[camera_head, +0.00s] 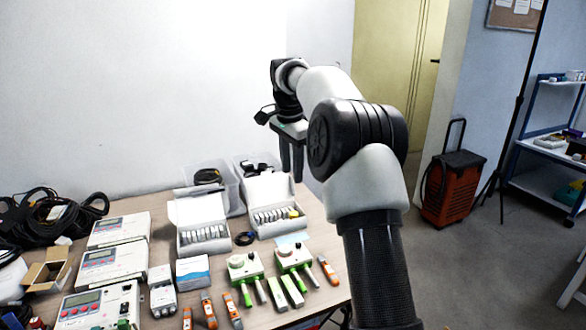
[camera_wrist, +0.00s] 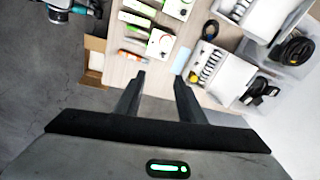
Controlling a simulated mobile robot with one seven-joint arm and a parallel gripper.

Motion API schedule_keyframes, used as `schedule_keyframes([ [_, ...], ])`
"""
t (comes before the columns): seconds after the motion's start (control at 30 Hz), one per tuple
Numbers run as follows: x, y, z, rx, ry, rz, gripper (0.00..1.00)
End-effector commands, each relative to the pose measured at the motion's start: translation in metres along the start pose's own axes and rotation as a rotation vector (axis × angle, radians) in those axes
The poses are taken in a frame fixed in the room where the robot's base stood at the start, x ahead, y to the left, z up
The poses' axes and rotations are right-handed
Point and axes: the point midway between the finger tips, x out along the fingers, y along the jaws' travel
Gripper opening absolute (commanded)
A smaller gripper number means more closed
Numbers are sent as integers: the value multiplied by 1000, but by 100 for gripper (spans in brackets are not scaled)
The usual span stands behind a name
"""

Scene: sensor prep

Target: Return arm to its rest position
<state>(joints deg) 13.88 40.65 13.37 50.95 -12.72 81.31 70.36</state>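My arm reaches up and forward over the right side of the table in the head view. My gripper (camera_head: 291,160) hangs pointing down near the table's back right, above the surface. In the wrist view my gripper (camera_wrist: 160,82) has its two dark fingers apart with nothing between them. The wooden table (camera_head: 150,200) stands below and to the left of the arm. Part of the table's right side is hidden behind my arm in the head view.
Open white boxes of small parts (camera_head: 203,239) and clear bins stand near the gripper. Green-and-white devices (camera_head: 245,268) and orange-tipped tools lie in front. Meters (camera_head: 112,264) and black cables (camera_head: 50,215) fill the left. An orange wheeled case (camera_head: 453,188) stands on the floor right.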

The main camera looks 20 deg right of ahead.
Motion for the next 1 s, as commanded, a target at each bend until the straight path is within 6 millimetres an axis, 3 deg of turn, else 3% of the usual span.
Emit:
schedule_keyframes([
  [0.27,-6,1,2,-13,3,-3,36],
  [0.37,-32,7,12,-78,15,-17,36],
  [0.47,-76,24,32,-204,39,-41,36],
  [0.6,-136,67,65,-424,82,-80,36],
  [0.7,-169,105,88,-572,112,-109,36],
  [0.83,-198,162,116,-754,149,-147,36],
  [1.0,-210,238,148,-975,197,-206,36],
])
